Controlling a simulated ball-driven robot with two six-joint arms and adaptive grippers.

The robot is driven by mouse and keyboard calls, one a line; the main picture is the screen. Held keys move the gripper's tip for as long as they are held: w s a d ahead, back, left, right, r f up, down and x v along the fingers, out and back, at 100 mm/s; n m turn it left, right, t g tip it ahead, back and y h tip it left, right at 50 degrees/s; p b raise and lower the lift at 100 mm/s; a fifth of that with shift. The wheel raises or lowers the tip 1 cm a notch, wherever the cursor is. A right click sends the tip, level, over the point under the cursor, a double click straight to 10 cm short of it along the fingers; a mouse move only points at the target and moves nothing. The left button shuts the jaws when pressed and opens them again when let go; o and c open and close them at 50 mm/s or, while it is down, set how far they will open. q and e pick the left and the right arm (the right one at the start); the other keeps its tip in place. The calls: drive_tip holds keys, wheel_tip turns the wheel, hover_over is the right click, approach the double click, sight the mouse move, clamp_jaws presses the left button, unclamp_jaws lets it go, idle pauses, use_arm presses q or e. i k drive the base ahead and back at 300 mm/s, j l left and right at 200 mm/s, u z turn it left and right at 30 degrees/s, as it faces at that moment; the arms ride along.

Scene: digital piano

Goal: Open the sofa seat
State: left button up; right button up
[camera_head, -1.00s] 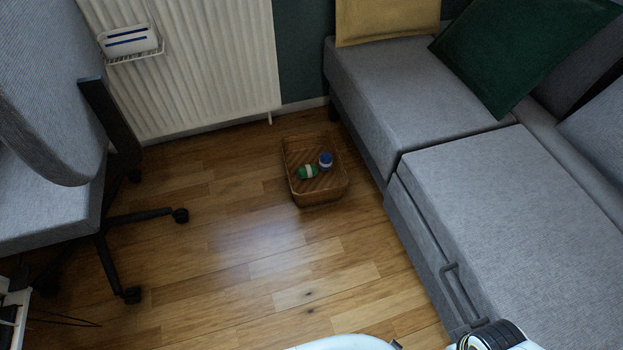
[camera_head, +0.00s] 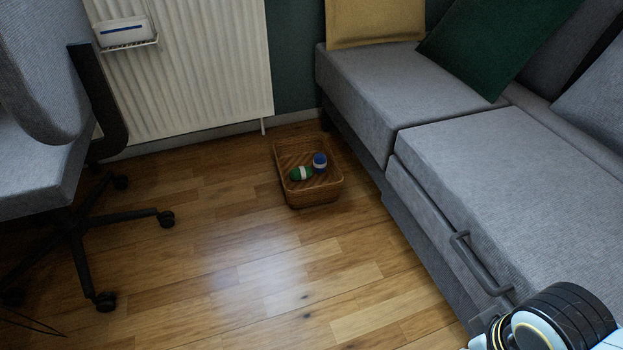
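The grey sofa seat (camera_head: 520,180) is at the right in the head view, lying flat and closed on the sofa base. A dark grey bar handle (camera_head: 478,265) is fixed along its front edge. Part of my arm, with a black ribbed section and white shell, shows at the bottom right corner, close to the lower end of the handle. No gripper fingers are visible in this view. I cannot tell whether anything touches the handle.
A wicker basket (camera_head: 309,190) with a green item and a blue-topped item stands on the wooden floor. A grey office chair (camera_head: 75,190) is at the left. A radiator (camera_head: 190,65) is at the back. Yellow (camera_head: 374,20) and green (camera_head: 495,45) cushions lie on the sofa. The middle floor is clear.

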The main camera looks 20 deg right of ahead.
sight(539, 213)
drive_tip(key=z, duration=1.65)
drive_tip(key=j+u, duration=0.35)
drive_tip(key=j, duration=0.65)
